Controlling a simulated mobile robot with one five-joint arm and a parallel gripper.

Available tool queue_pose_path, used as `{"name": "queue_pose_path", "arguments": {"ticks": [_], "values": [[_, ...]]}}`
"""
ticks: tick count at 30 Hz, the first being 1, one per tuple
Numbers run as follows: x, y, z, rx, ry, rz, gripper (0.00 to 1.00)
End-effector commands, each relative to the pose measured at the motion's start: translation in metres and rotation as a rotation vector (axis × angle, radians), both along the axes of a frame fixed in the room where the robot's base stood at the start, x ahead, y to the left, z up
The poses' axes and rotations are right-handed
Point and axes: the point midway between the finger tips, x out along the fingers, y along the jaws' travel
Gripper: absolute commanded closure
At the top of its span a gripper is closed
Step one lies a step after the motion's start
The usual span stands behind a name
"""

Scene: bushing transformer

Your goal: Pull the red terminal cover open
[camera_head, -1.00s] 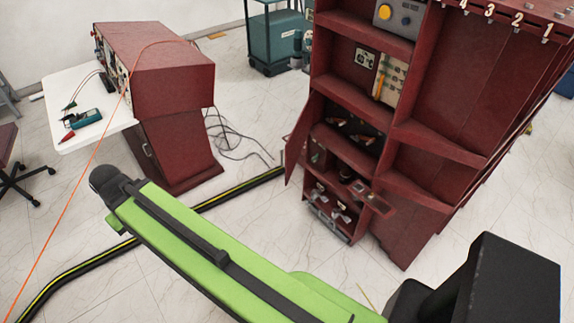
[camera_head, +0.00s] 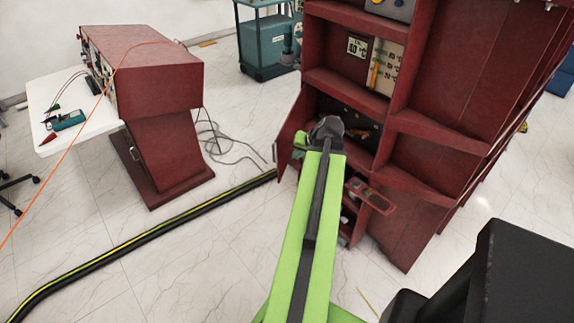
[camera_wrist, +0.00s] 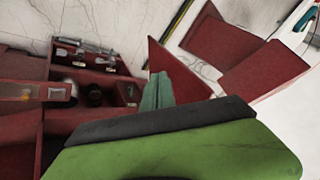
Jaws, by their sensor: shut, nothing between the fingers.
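A red door panel (camera_head: 295,133) stands ajar on the left side of the tall red cabinet in the head view. A small red flap (camera_head: 375,197) juts out from the cabinet's lower front. I cannot tell for certain which is the terminal cover. My gripper (camera_wrist: 157,82) shows in the wrist view as two teal fingers, shut and empty, in front of the red door panel (camera_wrist: 176,76). I cannot tell whether they touch it.
The red cabinet (camera_head: 430,190) rises on the right. A red console (camera_head: 155,75) and a white table (camera_head: 65,125) stand at the left. A black and yellow cable strip (camera_head: 140,240) crosses the floor. The tiled floor (camera_head: 225,250) around it is free.

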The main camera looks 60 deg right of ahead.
Motion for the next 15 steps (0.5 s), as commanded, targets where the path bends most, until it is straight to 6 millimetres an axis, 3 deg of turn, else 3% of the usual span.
{"name": "queue_pose_path", "arguments": {"ticks": [1,5,10,15], "values": [[-0.014,-0.011,-0.002,-0.006,-0.012,-0.031,1.0],[-0.028,-0.02,0.0,-0.012,-0.026,-0.06,1.0],[-0.024,-0.022,-0.008,-0.012,-0.025,-0.058,1.0],[-0.007,-0.03,-0.037,-0.011,-0.025,-0.056,1.0]]}}
